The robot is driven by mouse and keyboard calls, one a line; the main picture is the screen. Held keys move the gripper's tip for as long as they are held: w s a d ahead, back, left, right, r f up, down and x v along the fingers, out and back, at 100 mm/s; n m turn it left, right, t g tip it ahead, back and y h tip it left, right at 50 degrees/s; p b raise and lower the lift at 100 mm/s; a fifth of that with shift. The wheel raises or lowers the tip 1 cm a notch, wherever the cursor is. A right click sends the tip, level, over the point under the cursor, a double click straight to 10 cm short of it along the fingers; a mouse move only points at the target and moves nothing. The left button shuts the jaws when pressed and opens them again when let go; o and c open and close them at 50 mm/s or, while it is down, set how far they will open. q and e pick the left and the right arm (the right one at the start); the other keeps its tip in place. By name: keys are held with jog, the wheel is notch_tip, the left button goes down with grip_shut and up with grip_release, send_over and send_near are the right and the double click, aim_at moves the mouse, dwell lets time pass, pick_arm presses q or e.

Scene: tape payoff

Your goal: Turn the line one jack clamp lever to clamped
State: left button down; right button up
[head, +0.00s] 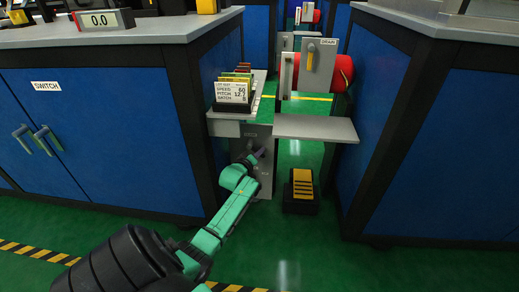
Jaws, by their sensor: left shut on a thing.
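My left arm reaches in from the bottom to a grey upright panel (265,182) under the card stand. My left gripper (256,157) is at the front of this panel, low down. It is shut on a small dark lever (262,152), which looks like the jack clamp lever. The gripper hides most of the lever, so its angle and any clamp marking cannot be read. My right gripper is not in view.
Above the gripper, a card stand (235,92) sits on a shelf. A grey ledge (315,128) juts out to the right, below a red roll (342,72) and a plate with a yellow handle (310,56). A black and yellow pedal (301,190) stands on the floor. Blue cabinets flank the gap.

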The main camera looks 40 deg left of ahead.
pick_arm(q)
jog(key=shift+s+a+m+g+p, duration=0.25)
jog(key=shift+m+p, duration=0.25)
jog(key=shift+p, duration=0.45)
jog(key=shift+s+a+f+m+g+y+p, duration=0.1)
jog(key=shift+f+m+g+y+p, duration=0.35)
jog(key=shift+m, duration=0.25)
jog(key=m, duration=0.1)
jog(key=s+a+m+g+y+b, duration=0.1)
jog(key=m, duration=0.1)
jog(key=a+f+m+g+y, duration=0.1)
jog(key=shift+s+a, duration=0.1)
jog(key=shift+s, duration=0.2)
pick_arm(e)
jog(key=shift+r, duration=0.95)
pick_arm(q)
jog(key=shift+r+m, duration=0.1)
jog(key=shift+m, duration=0.2)
jog(key=c, duration=0.8)
grip_release()
